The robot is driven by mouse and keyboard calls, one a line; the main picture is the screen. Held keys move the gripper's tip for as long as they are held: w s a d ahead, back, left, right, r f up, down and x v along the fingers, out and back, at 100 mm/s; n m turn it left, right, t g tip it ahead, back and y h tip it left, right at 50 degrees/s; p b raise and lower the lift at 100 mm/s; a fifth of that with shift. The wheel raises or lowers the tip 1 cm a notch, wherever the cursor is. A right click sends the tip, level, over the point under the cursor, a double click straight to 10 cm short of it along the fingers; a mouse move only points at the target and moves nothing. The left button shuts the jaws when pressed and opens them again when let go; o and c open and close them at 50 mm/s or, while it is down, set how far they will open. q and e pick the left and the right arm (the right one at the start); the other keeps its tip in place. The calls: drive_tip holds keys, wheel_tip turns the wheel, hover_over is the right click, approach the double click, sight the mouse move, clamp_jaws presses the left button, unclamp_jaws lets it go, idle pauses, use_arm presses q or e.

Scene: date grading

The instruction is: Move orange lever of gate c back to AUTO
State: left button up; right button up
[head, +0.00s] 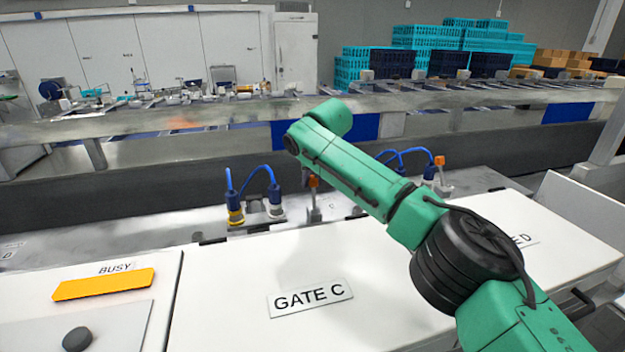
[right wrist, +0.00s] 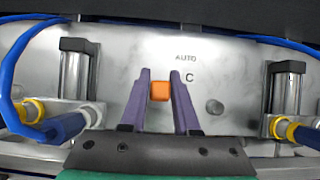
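Gate C's lever has an orange knob (head: 313,181) on a grey stem, behind the GATE C label (head: 310,298) in the head view. In the right wrist view, the orange knob (right wrist: 160,91) appears between the purple fingers of my right gripper (right wrist: 160,76). The fingers stand apart, one on each side of it; firm contact cannot be made out. The AUTO mark (right wrist: 186,58) is above and right of the knob, with the letter C (right wrist: 189,77) below it. In the head view my right arm reaches over the lever, and its fingers are hidden. My left gripper is out of view.
Cylinders with blue hoses (head: 272,195) flank the lever. Another orange-knobbed lever (head: 440,162) stands to the right.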

drive_tip(key=o, duration=0.3)
drive_tip(key=shift+f, duration=0.15)
drive_tip(key=shift+w, duration=0.15)
drive_tip(key=b+v, duration=0.3)
drive_tip(key=v, duration=0.2)
drive_tip(key=shift+s+r, duration=0.2)
drive_tip(key=a+b+v, duration=0.1)
drive_tip(key=v, duration=0.8)
drive_tip(key=shift+d, duration=0.5)
